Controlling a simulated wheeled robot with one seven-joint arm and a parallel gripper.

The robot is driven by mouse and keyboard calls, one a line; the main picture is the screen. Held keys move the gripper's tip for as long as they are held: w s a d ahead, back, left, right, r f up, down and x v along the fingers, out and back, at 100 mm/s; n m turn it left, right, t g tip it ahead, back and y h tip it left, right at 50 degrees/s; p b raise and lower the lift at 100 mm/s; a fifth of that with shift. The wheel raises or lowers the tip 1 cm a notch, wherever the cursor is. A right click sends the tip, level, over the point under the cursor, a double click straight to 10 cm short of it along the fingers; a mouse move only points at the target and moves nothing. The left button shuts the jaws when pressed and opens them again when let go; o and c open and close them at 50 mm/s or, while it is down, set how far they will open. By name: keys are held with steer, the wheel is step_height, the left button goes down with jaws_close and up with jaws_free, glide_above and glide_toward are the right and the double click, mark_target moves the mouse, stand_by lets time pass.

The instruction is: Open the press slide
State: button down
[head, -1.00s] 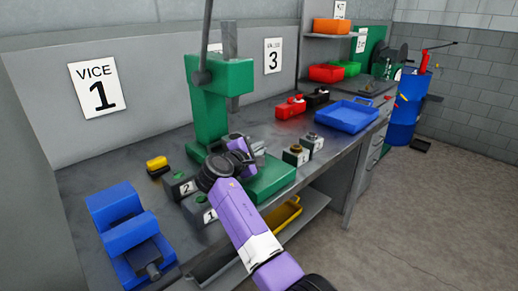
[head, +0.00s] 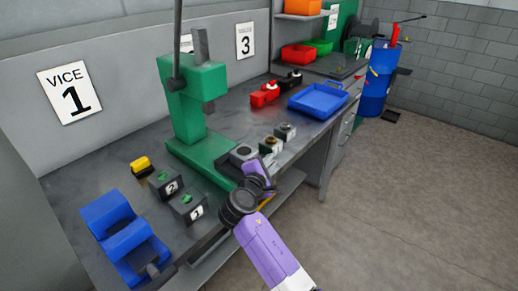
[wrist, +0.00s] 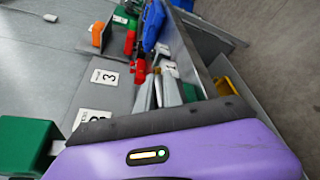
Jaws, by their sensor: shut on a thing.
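The green arbor press (head: 190,110) stands on the bench. Its grey press slide (head: 242,154), a block with a round dark top, sits on the front part of the green base. My gripper (head: 268,168) is at the slide's front, at the bench's front edge, and is shut. Its fingers and whatever handle they grip are mostly hidden by the purple wrist, so the contact itself is not clear. In the wrist view, pale grey parts (wrist: 170,90) show just beyond the purple wrist.
Two numbered boxes, 2 (head: 165,183) and 1 (head: 188,207), and a blue vice (head: 120,230) are left of my gripper. Two small dark blocks (head: 278,138) and a blue tray (head: 317,100) are to the right. Open floor (head: 420,200) lies right of the bench.

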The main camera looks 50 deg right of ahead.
steer(key=shift+s+f, duration=0.1)
steer(key=shift+s, duration=0.6)
steer(key=c, duration=1.5)
jaws_free()
steer(key=v, duration=0.8)
steer(key=shift+b, duration=0.35)
